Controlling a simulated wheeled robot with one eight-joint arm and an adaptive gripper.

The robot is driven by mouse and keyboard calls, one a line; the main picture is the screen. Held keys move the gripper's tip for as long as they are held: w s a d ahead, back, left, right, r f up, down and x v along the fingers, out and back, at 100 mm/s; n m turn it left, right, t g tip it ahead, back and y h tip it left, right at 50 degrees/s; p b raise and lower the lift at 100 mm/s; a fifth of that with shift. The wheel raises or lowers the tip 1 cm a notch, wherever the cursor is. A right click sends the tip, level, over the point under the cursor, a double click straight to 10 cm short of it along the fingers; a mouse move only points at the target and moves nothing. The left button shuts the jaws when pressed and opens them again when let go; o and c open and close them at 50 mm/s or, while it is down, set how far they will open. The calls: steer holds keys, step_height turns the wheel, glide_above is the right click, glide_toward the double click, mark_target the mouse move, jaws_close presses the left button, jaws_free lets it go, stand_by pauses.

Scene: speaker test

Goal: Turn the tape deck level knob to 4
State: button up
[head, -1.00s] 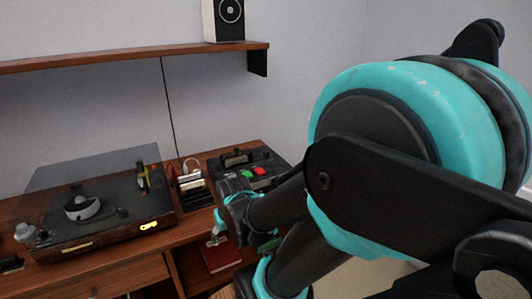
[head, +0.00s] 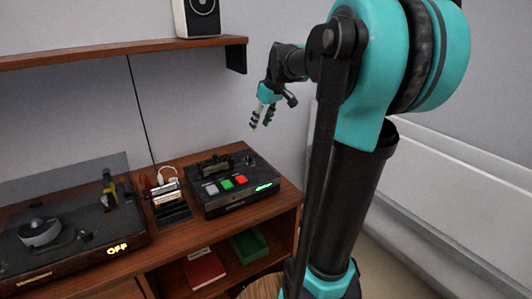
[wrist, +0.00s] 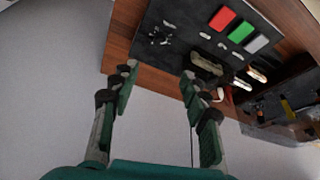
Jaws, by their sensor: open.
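The tape deck (head: 218,203) is a dark box on the wooden cabinet, with grey, green and red buttons and a lit green readout whose text I cannot read. In the wrist view the deck (wrist: 262,24) appears upside down. A small dark knob (wrist: 160,36) ringed by white marks sits near its corner; its setting is too small to read. In the head view the knob (head: 248,160) is only a dark spot. My gripper (head: 261,121) is open and empty, raised in the air above the deck's right side, apart from it. Its fingers also show in the wrist view (wrist: 158,75).
A turntable (head: 75,250) with a lit OFF sign stands left of the deck. A rack with batteries or cassettes (head: 170,203) lies between them. A red book (head: 204,268) and green tray (head: 249,245) sit on the lower shelf. A speaker (head: 197,18) stands on the wall shelf (head: 120,53).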

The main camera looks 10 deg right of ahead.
mark_target(249, 157)
steer(key=x, duration=1.7)
steer(key=shift+w+f, duration=0.1)
steer(key=shift+w, duration=0.05)
jaws_close()
